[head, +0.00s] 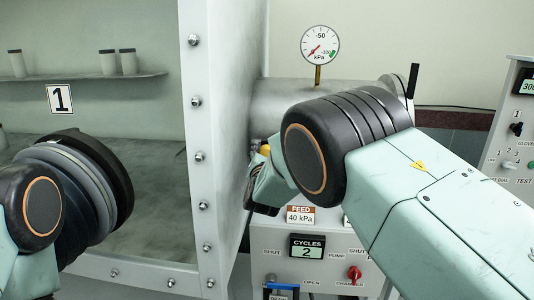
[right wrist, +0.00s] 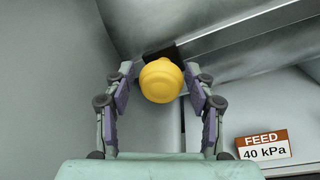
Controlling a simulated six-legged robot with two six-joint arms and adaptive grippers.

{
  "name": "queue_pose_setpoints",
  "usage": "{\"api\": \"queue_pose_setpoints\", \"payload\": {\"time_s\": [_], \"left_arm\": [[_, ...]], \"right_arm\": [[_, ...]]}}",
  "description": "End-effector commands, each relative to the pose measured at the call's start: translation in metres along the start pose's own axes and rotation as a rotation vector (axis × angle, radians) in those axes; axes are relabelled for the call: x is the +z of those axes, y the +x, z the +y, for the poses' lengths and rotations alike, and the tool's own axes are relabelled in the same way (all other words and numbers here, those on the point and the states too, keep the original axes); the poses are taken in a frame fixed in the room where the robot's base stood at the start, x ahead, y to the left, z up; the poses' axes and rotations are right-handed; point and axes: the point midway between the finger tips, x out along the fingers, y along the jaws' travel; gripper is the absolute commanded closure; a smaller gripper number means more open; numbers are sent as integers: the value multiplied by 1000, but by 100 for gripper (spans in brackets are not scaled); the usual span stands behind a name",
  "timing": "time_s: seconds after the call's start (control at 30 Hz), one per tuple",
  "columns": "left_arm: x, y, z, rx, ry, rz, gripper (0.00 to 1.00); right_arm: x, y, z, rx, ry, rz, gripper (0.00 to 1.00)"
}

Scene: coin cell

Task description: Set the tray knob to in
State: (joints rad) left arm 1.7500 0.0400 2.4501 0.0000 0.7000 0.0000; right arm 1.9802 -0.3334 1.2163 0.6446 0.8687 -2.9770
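A round yellow knob (right wrist: 161,80), which I take to be the tray knob, sits in front of a dark bracket beside the metal cylinder. In the head view only a bit of yellow (head: 264,150) shows behind my right arm. My right gripper (right wrist: 160,72) is open, with one finger on each side of the knob and a small gap left on both sides. In the head view the right gripper (head: 262,190) is partly covered by its own wrist. My left arm shows at the left edge, but its gripper is not in view.
The metal cylinder (head: 290,92) carries a pressure gauge (head: 320,45) and a black lever (head: 413,80). Below is a panel with a cycles display (head: 307,246), a red knob (head: 355,272) and a blue handle (head: 281,286). The glovebox window frame (head: 200,130) stands to the left.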

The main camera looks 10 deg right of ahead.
Motion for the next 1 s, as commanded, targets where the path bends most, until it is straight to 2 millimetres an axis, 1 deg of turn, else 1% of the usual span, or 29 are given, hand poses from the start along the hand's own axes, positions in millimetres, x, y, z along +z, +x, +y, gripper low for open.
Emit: {"api": "queue_pose_setpoints", "payload": {"time_s": [0.23, 0.37, 0.47, 0.6, 0.73, 0.83, 1.0], "left_arm": [[0, 0, 0, 0, 0, 0, 35], [0, 0, 0, 0, 0, 0, 35], [0, 0, 0, 0, 0, 0, 35], [0, 0, 0, 0, 0, 0, 35], [0, 0, 0, 0, 0, 0, 35], [0, 0, 0, 0, 0, 0, 35], [0, 0, 0, 0, 0, 0, 35]], "right_arm": [[2, 1, -2, 0, 0, -2, 43], [10, 1, 2, 1, 1, -4, 43], [24, 1, 9, 2, 1, -5, 43], [48, 1, 22, 2, 1, -5, 43], [68, 0, 32, 1, 1, -4, 43], [80, 0, 37, 2, 2, -2, 43], [90, 0, 42, 4, 4, -1, 43]]}}
